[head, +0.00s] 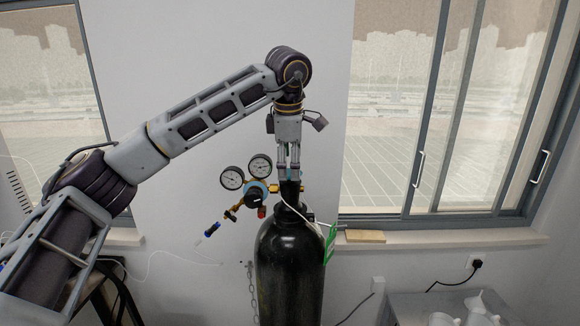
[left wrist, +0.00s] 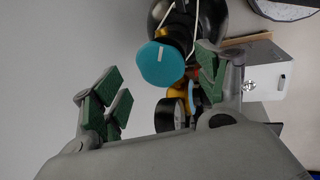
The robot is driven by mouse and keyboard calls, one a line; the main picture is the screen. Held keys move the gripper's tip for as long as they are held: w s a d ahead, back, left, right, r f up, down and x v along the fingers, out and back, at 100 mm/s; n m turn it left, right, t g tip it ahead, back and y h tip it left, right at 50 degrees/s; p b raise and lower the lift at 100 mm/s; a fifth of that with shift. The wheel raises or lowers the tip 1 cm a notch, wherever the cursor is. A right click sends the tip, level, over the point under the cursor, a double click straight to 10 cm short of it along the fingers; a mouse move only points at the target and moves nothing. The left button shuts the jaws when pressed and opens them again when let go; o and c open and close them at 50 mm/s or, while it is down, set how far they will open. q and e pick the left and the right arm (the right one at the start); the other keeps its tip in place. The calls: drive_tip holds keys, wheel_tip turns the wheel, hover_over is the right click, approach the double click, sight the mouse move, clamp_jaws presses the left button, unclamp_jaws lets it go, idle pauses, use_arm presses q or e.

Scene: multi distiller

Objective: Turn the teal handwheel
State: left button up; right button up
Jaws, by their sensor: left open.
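The teal handwheel (left wrist: 161,64) is a round cap with a white mark, seen from above in the left wrist view. It sits on top of the black gas cylinder (head: 291,262), which stands upright in the head view. My left gripper (head: 289,172) points down over the cylinder's top. Its green-padded fingers are spread in the left wrist view (left wrist: 158,95), with the handwheel between and beyond them, nearer the right finger. I cannot tell whether any finger touches it. In the head view the fingers mostly hide the handwheel. My right gripper is not in view.
Two pressure gauges (head: 246,172) on a brass regulator stick out left of the cylinder neck, close to my gripper. A green tag (head: 330,243) hangs at its right. A wooden block (head: 365,236) lies on the window sill. A grey table (head: 450,306) with white vessels stands at lower right.

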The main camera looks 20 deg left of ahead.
use_arm(q)
drive_tip(key=shift+x, duration=1.1)
drive_tip(key=shift+s, duration=0.1)
drive_tip(key=c, duration=1.1)
drive_tip(key=shift+c, duration=0.2)
